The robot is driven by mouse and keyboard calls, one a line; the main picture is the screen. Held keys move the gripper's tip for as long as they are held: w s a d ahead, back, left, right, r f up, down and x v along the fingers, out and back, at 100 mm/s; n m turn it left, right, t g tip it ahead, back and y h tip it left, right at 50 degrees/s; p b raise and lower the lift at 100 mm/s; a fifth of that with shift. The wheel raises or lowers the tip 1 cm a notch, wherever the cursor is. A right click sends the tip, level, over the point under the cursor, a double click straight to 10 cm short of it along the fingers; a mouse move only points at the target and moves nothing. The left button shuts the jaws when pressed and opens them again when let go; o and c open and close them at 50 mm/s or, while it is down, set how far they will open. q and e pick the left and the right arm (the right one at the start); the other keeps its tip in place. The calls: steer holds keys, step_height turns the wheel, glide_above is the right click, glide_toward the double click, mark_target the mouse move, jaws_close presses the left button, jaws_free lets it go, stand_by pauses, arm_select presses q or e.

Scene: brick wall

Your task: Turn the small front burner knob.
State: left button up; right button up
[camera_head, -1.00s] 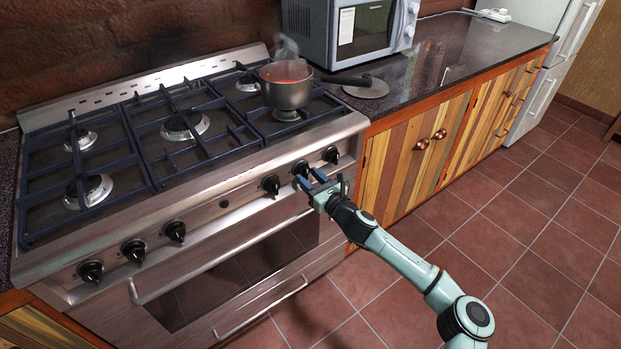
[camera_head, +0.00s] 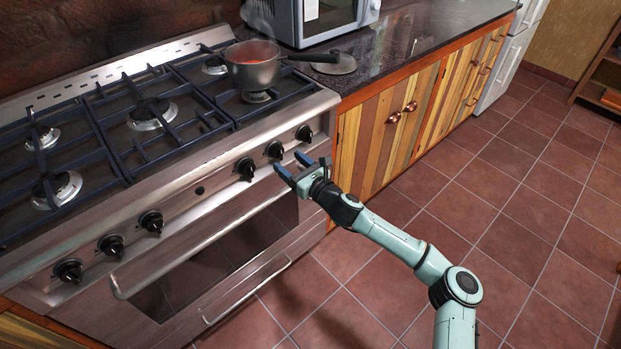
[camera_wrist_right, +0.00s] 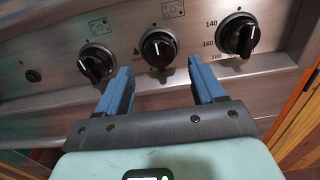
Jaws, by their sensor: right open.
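A row of black knobs runs along the steel front panel of the stove. My right gripper (camera_head: 290,165) is open and empty in front of the right-hand knobs. In the right wrist view its two blue fingers (camera_wrist_right: 160,72) point at the middle knob (camera_wrist_right: 158,47), which stands beyond the gap between the tips; I see no contact. This knob also shows in the head view (camera_head: 274,150). Another burner knob (camera_wrist_right: 97,63) is to its left, and a knob with temperature numbers (camera_wrist_right: 239,35) is to its right. The burner diagrams are too small to read surely. My left gripper is out of view.
An oven handle (camera_head: 210,235) runs below the knobs. Wooden cabinets (camera_head: 385,120) adjoin the stove on the right. The tiled floor (camera_head: 480,195) is clear.

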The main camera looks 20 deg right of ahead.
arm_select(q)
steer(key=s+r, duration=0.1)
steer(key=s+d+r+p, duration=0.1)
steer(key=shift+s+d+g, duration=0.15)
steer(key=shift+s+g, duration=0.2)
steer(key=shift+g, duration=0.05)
arm_select(e)
steer(key=v, duration=1)
steer(key=shift+s, duration=0.2)
